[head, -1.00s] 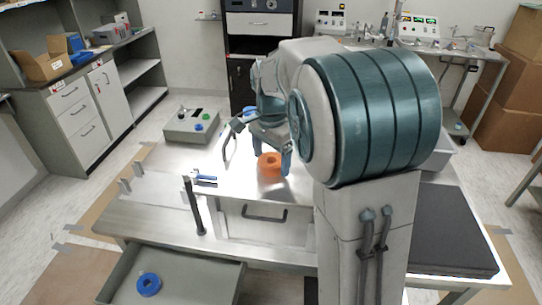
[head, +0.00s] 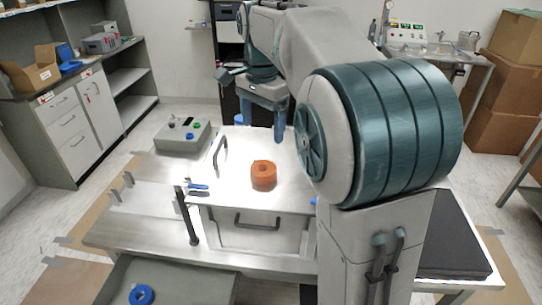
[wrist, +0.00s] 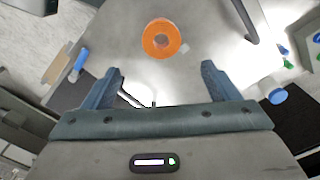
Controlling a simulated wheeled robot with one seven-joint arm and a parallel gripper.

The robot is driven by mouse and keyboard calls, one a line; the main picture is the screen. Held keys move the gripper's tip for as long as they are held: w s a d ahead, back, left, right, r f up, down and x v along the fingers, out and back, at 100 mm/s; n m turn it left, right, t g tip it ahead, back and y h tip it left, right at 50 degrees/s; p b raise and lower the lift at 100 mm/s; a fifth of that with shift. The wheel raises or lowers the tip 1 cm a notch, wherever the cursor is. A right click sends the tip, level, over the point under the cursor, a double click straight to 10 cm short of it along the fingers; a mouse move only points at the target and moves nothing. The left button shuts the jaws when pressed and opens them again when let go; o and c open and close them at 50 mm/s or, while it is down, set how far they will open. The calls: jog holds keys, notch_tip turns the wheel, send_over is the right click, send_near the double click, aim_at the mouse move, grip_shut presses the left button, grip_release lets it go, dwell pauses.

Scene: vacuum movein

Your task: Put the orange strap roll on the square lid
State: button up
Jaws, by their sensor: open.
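The orange strap roll (head: 263,175) lies flat on the bright metal square lid (head: 238,193), with its hole facing up. It stands clear of the lid's edges. The roll also shows in the wrist view (wrist: 162,38), beyond the fingertips, with the lid around it (wrist: 205,45). My gripper (wrist: 160,84) is open, with nothing between its blue-grey fingers. In the head view my gripper (head: 266,112) is raised above and behind the roll, apart from it. Part of the lid's right side is hidden behind my arm.
A black bar handle (head: 220,155) stands at the lid's left, near a blue-handled tool (head: 197,185) and a black post (head: 187,218). A grey control box (head: 183,136) sits at the back left. A blue ring (head: 141,295) lies in the front tray (head: 190,280).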

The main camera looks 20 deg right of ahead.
jog(key=s+f+n+t, duration=0.1)
jog(key=s+f+n, duration=0.3)
jog(key=s, duration=0.3)
jog(key=s+f+n+t, duration=0.1)
jog(key=s+f+n, duration=0.3)
jog(key=s, duration=0.3)
jog(key=s+d+f+n+t, duration=0.1)
jog(key=s+f+n, duration=0.3)
jog(key=s, duration=0.3)
jog(key=shift+f, duration=0.2)
